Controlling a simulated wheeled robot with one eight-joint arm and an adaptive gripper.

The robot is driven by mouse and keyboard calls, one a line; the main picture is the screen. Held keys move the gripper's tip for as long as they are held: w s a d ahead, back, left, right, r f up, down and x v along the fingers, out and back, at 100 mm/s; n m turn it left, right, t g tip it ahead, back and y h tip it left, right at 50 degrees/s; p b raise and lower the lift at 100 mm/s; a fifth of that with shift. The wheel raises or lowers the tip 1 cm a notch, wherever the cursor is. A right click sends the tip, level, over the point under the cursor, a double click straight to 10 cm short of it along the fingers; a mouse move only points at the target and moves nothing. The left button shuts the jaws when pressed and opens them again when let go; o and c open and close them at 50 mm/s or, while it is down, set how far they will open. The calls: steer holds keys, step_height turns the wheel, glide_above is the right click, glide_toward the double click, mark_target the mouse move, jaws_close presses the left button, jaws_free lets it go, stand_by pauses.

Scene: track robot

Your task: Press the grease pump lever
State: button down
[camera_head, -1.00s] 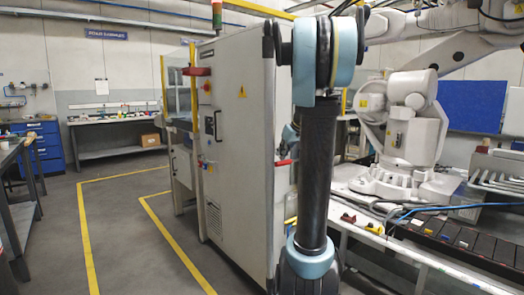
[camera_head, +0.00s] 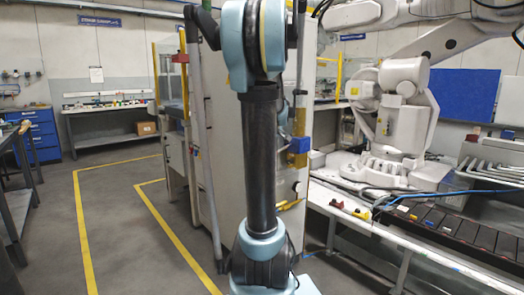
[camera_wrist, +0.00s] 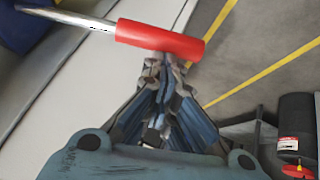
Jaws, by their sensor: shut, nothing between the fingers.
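The lever shows in the wrist view as a bare metal rod with a thick red grip (camera_wrist: 160,41). The rod runs up and left from the grip and leaves the picture at the upper left. My gripper (camera_wrist: 162,64) is shut and empty, its fingertips right at the lower edge of the red grip in the picture. I cannot tell whether they touch it. The pump body is not clearly seen. In the head view my arm stands in front of the cabinet, and I cannot make out the gripper or the lever grip there.
A tall pale cabinet (camera_head: 225,140) stands behind my arm. A white industrial robot (camera_head: 400,110) and a conveyor (camera_head: 455,235) are at the right. A workbench (camera_head: 115,140) stands at the back left. Floor with yellow lines (camera_head: 88,240) is open at the left.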

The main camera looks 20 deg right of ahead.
steer(key=shift+s+f, duration=0.2)
steer(key=shift+s, duration=0.05)
steer(key=s+r, duration=0.4)
steer(key=r, duration=0.8)
steer(key=shift+s+a, duration=0.4)
steer(key=shift+r, duration=0.1)
stand_by(0.9)
steer(key=s+a+f+m+g, duration=0.2)
steer(key=s+a+f, duration=1.1)
steer(key=s+a, duration=0.1)
steer(key=s+a+f+m+g, duration=0.1)
steer(key=s+a+f, duration=0.1)
steer(key=s+f, duration=0.6)
steer(key=s+a+f+m+g, duration=0.2)
steer(key=s+f, duration=0.6)
steer(key=s, duration=0.1)
steer(key=shift+a, duration=0.35)
